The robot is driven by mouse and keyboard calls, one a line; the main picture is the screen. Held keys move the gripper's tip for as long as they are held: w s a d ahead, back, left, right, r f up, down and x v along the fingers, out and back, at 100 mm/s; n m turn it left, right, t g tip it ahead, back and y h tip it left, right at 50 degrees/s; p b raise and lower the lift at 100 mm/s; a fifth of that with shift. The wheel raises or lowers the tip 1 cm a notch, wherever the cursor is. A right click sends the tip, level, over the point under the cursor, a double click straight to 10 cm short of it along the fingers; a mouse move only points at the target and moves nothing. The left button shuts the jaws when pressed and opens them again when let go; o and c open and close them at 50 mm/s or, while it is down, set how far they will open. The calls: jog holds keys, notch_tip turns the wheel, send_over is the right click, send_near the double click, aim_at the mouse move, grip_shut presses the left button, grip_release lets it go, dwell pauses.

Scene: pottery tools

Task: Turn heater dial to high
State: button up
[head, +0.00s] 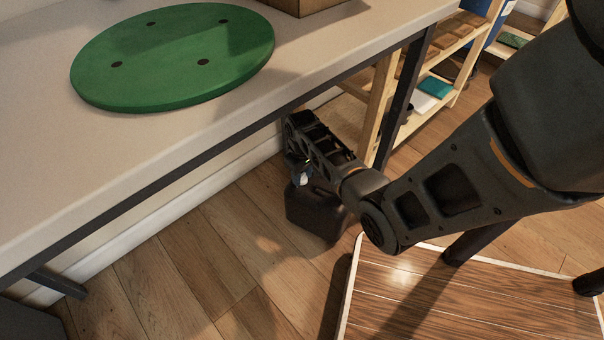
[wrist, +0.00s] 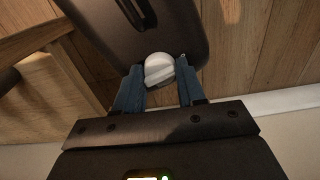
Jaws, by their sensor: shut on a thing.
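The heater is a dark, rounded box with a handle; it stands on the wood floor under the table in the head view (head: 318,215) and fills the top of the wrist view (wrist: 105,30). Its white round dial (wrist: 159,69) has a raised ridge and sits between my fingertips. The dial shows as a small pale spot in the head view (head: 303,179). My gripper (wrist: 158,78) has blue fingers, one on each side of the dial, and is shut on it. Any dial markings cannot be made out.
A pale table (head: 150,140) with a green round board (head: 175,55) stands above and left of the heater. A wooden shelf (head: 440,75) stands behind. A wood-topped, white-edged surface (head: 440,300) is at lower right. Floor left of the heater is clear.

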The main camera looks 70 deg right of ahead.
jog(key=m+p, duration=0.2)
jog(key=shift+a+r+m, duration=0.1)
jog(key=shift+r+m, duration=0.1)
jog(key=shift+m, duration=0.2)
jog(key=m+p, duration=0.1)
jog(key=m, duration=0.1)
jog(key=shift+m+p, duration=0.3)
jog(key=shift+p, duration=0.1)
jog(key=m+p, duration=0.2)
jog(key=m, duration=0.4)
jog(key=shift+f+m, duration=0.15)
jog(key=shift+m, duration=0.15)
jog(key=m+p, duration=0.1)
jog(key=m, duration=1)
jog(key=shift+p, duration=0.35)
jog(key=shift+m, duration=0.3)
